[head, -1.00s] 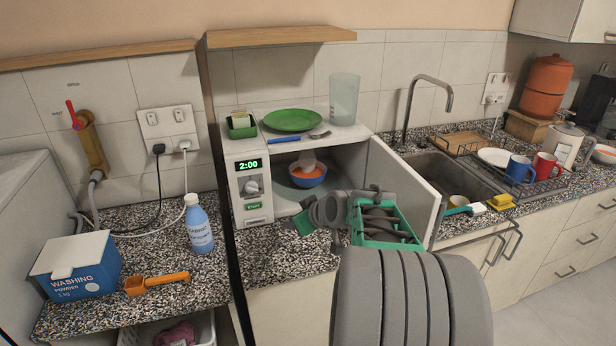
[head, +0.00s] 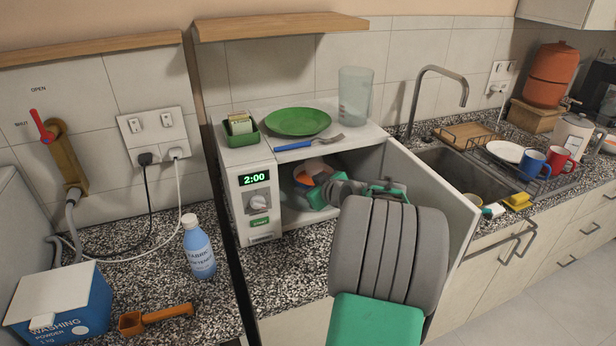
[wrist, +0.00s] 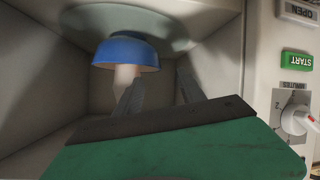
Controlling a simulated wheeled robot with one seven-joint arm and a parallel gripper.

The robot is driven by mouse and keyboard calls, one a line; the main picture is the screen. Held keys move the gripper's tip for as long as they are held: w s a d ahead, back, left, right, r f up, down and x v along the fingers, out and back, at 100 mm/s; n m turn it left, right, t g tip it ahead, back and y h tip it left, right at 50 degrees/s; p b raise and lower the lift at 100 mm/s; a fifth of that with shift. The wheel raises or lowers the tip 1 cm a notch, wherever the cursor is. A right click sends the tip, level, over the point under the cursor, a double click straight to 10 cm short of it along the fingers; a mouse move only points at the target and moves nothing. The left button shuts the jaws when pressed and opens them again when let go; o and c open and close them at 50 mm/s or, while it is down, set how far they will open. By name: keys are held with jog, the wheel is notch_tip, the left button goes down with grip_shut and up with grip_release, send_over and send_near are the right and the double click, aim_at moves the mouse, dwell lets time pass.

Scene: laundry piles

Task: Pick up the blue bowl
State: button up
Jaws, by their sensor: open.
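The blue bowl (wrist: 126,50) shows in the wrist view, which looks upside down, on a round pale plate (wrist: 190,32) inside the open microwave.
The microwave's open door (head: 432,205) stands right of my arm, its control panel (head: 255,205) left of the opening. The sink lies right.

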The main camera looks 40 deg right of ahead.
aim_at(300, 183)
jog(key=x, duration=0.2)
jog(key=d+p+x, duration=0.1)
jog(key=x, duration=0.1)
jog(key=shift+w+f, duration=0.2)
jog(key=p+x, duration=0.2)
jog(key=x, duration=0.3)
jog(key=shift+d+f, duration=0.2)
jog(key=shift+f, duration=0.1)
jog(key=shift+c, duration=0.4)
jog(key=c, duration=0.9)
grip_shut()
jog(key=shift+s+a+f, duration=0.1)
jog(key=shift+f, duration=0.05)
